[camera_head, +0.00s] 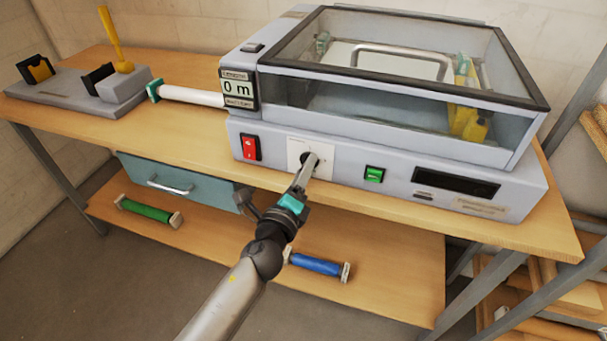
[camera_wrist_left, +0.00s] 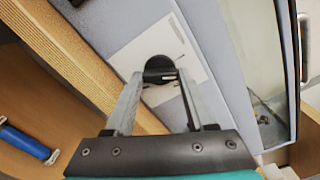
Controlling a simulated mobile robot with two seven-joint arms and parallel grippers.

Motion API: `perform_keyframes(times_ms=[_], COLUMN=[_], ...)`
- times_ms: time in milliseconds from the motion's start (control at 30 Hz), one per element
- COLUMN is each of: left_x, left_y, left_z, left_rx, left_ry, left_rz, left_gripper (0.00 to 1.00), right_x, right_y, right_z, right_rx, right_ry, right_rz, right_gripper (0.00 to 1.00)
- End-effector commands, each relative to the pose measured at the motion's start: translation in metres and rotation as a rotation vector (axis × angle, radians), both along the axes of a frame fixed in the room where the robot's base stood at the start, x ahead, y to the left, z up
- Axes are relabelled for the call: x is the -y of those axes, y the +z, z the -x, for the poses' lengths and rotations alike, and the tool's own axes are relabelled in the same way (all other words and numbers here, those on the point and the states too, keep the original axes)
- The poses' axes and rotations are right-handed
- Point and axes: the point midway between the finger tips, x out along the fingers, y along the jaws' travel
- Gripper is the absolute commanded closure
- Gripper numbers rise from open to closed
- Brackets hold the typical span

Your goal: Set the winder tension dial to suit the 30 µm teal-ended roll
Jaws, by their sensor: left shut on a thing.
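The winder tension dial (camera_wrist_left: 158,66) is a round black knob on a white panel (camera_head: 326,160) at the front of the grey laminator (camera_head: 400,172). My left gripper (camera_head: 310,166) is shut on the dial, with a finger on either side of it; in the left wrist view the gripper (camera_wrist_left: 160,80) hides part of the knob. The dial's markings are too small to read. A white roll with teal ends (camera_head: 190,96) lies at the left of the machine, its right end against the length counter. My right gripper is not in view.
A red switch (camera_head: 249,147) sits left of the dial and a green button (camera_head: 374,174) right of it. The clear lid (camera_head: 400,50) is closed. A stand with a yellow handle (camera_head: 112,40) is at the table's left. Green (camera_head: 147,211) and blue (camera_head: 318,265) rolls lie on the lower shelf.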

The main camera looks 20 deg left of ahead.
Motion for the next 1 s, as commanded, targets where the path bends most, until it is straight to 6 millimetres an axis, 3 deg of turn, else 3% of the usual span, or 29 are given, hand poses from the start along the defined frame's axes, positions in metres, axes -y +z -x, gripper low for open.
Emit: perform_keyframes(times_ms=[500,1000], left_x=[-0.0001,0.0002], left_y=[-0.0004,-0.0004], left_z=[0.0002,0.0002], left_rx=[-0.014,-0.019], left_ry=[0.001,0.000], left_rz=[0.400,0.514], left_gripper=[1.00,1.00], right_x=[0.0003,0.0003], right_y=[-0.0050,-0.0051], right_z=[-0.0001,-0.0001], right_rx=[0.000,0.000], right_ry=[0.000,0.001], right_rz=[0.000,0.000], right_gripper=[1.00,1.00])
